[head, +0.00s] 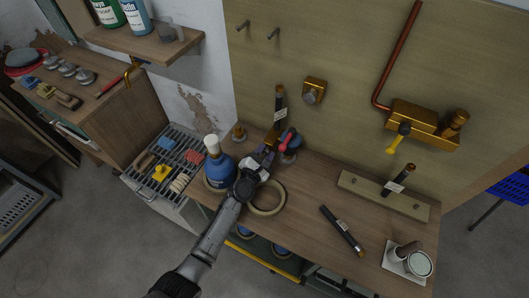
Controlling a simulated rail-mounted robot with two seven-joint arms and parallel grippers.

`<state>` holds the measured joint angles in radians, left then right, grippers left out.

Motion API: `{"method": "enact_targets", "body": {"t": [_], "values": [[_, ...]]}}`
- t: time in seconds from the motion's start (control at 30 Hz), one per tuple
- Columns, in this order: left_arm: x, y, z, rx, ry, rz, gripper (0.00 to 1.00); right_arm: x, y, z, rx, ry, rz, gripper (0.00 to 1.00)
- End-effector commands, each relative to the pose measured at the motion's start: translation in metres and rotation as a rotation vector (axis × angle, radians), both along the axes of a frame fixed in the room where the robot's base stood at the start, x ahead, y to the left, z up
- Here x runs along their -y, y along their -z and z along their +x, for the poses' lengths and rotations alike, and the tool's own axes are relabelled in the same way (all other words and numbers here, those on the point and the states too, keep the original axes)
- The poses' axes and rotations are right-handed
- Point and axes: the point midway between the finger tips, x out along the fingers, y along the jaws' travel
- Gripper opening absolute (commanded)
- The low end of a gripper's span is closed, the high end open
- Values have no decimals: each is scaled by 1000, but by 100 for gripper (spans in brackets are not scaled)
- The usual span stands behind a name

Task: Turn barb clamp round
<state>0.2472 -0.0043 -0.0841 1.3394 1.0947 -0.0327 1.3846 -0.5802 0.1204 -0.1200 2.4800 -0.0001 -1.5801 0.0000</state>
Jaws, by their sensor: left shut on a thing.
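My left gripper (266,153) reaches in over the workbench from the lower left. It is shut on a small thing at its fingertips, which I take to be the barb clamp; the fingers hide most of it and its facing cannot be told. A black labelled tube (279,107) stands upright close behind the fingers. My right gripper is not in view.
A blue bottle with a white cap (215,165) stands close left of my gripper. A tan ring (268,198) lies to its right. A loose black tube (342,231), a wooden strip (357,186) and a tin (418,264) are farther right. The bench's front middle is clear.

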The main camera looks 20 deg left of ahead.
Motion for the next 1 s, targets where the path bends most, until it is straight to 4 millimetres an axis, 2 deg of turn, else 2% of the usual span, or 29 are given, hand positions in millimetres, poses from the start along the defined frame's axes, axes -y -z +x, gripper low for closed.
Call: {"method": "enact_targets", "body": {"t": [0.37, 0.4, 0.63, 0.87, 1.0], "values": [[0, 0, 0, 1, -1, 3, 11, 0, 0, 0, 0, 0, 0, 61], [0, 0, 0, 1, -1, 2, 39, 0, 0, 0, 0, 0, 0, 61], [0, 0, 0, 1, -1, 2, 61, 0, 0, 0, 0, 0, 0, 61], [0, 0, 0, 0, 0, 2, 61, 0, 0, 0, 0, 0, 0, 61], [-1, 0, -9, -1, -1, 2, 61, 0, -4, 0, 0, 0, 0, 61]]}}
